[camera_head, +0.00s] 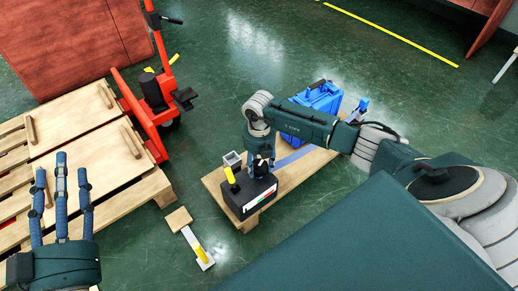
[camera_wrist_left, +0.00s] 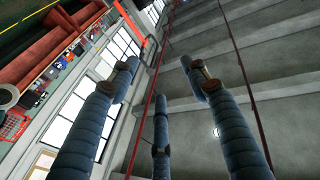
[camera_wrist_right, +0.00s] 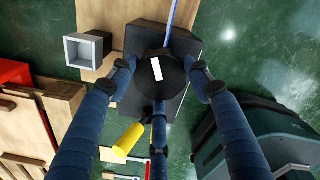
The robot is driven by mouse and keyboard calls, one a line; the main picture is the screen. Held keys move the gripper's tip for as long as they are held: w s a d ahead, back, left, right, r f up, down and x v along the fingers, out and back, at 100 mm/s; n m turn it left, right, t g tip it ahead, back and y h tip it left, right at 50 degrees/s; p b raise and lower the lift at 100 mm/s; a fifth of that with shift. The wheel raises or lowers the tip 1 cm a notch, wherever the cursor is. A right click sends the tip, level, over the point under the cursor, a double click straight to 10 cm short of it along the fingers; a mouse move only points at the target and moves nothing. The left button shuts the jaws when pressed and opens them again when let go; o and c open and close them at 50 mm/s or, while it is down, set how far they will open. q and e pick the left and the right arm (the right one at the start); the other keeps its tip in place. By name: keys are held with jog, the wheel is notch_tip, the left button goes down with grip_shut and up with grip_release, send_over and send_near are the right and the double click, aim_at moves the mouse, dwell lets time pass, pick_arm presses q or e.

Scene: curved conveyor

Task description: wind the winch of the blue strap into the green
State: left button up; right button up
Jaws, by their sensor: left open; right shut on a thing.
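The winch is a black box (camera_head: 243,205) at the near end of a wooden board (camera_head: 215,183). Its front has a light gauge strip (camera_head: 260,201) with red and green parts; the pointer is too small to read. A round black knob (camera_wrist_right: 172,80) with a white mark tops it. My right gripper (camera_head: 262,160) reaches down from above, shut on the knob; in the right wrist view its fingers surround it (camera_wrist_right: 160,85). The blue strap (camera_head: 296,157) runs from the winch along the board towards a blue case (camera_head: 322,97). My left gripper (camera_head: 62,190) is open and empty, fingers up.
A small wood-and-metal piece with yellow (camera_head: 200,252) lies on the floor. Pallets (camera_head: 75,125) and a red pallet truck (camera_head: 137,110) stand left.

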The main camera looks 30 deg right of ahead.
aim_at(259, 168)
pick_arm(q)
jog(key=shift+f+g, duration=0.3)
jog(key=shift+f, duration=0.3)
pick_arm(e)
jog(key=shift+s+a+f, duration=0.15)
jog(key=shift+s+f, duration=0.1)
jog(key=shift+s, duration=0.2)
jog(key=o, duration=1.1)
pick_arm(q)
jog(key=shift+a, duration=0.1)
pick_arm(e)
jog(key=shift+o, duration=0.2)
jog(key=shift+w+r, duration=0.1)
jog(key=shift+r, duration=0.05)
jog(key=shift+w+r, duration=0.15)
jog(key=shift+r, duration=0.05)
notch_tip(259, 168, up, 12)
jog(key=shift+f, duration=0.2)
